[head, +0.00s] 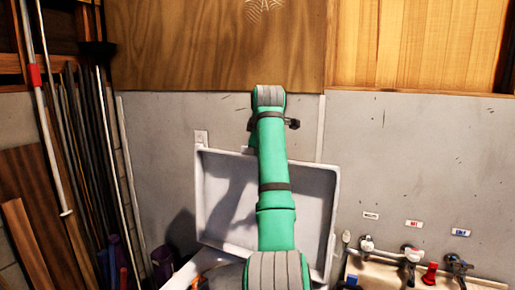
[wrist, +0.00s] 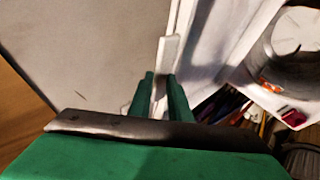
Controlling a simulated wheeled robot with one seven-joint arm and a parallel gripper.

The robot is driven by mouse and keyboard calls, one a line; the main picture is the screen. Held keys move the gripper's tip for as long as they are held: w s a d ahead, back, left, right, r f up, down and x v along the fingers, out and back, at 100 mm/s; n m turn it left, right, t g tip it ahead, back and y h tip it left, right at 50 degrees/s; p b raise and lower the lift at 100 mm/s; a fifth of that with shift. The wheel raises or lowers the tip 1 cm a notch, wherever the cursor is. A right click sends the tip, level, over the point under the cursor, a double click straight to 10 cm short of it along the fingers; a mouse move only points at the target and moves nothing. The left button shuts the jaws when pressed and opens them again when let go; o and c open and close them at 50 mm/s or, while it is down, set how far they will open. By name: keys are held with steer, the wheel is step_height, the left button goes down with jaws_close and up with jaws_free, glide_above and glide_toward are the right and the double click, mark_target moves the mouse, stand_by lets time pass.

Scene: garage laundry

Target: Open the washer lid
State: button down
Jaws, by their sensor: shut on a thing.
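The washer lid (head: 222,205) is a white panel with a raised rim, standing steeply up in front of the grey wall in the head view. My green arm crosses in front of it and hides part of its middle and right side. In the wrist view my gripper (wrist: 162,82) has its two green fingers closed around a narrow white strip (wrist: 170,52), which appears to be part of the lid's edge. In the head view my gripper's fingertips are hidden. The washer's body is mostly below the picture and behind my arm.
A sink with taps (head: 410,258) stands at the right. Long poles and boards (head: 85,140) lean at the left. A wooden cabinet (head: 210,40) hangs above. The wrist view shows a grey round object (wrist: 295,50) and several coloured items (wrist: 225,103) at the right.

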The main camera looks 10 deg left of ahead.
steer(key=shift+w+d+f, duration=0.15)
steer(key=shift+f, duration=0.15)
steer(key=c, duration=1.9)
jaws_free()
steer(key=shift+d, duration=0.25)
steer(key=shift+o, duration=0.2)
steer(key=a+v, duration=0.2)
steer(key=v, duration=0.9)
steer(key=shift+s+d, duration=0.2)
steer(key=shift+d, duration=0.25)
